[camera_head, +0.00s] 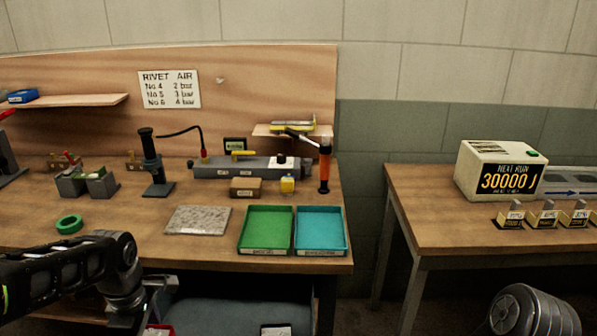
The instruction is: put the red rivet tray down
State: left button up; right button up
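A small red-edged thing with a pale inside, probably the red rivet tray (158,330), shows at the bottom edge, left of centre. Most of it is cut off by the frame. My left gripper (160,291) is just above it in the picture, in front of the workbench's front edge. Its fingers are small and dark, so I cannot tell whether they are open or touch the tray. A green tray (266,229) and a teal tray (320,230) lie side by side at the bench's front right. My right gripper is out of view.
The wooden workbench (130,237) has a grey speckled plate (198,220), a green ring (69,224) and an orange-handled tool (325,168). Bare wood lies around the plate. A second table (440,228) at right carries a display box (500,172); a gap separates the tables.

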pick_arm(q)
jog(key=shift+s+r+m, duration=0.15)
jog(key=shift+s+m, duration=0.15)
jog(key=shift+s, duration=0.05)
jog(key=shift+w+f+m, duration=0.2)
jog(key=shift+w+m, duration=0.25)
jog(key=shift+m, duration=0.25)
jog(key=shift+w+a+r+m, duration=0.15)
jog(key=shift+r+m, duration=0.15)
jog(key=shift+m, duration=0.6)
jog(key=shift+w+a+r+m, duration=0.15)
jog(key=shift+w+m, duration=0.35)
jog(key=shift+m, duration=0.7)
jog(key=w+d+f+m, duration=0.2)
jog(key=w+d+m, duration=0.2)
jog(key=d+m, duration=0.2)
jog(key=w+d+f+m+b, duration=0.1)
jog(key=w+d+f+m, duration=0.1)
jog(key=w+d+m, duration=0.3)
jog(key=shift+d+f+m, duration=0.4)
jog(key=shift+d+m, duration=0.6)
jog(key=shift+d, duration=0.05)
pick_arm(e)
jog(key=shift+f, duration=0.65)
pick_arm(q)
jog(key=shift+s, duration=0.1)
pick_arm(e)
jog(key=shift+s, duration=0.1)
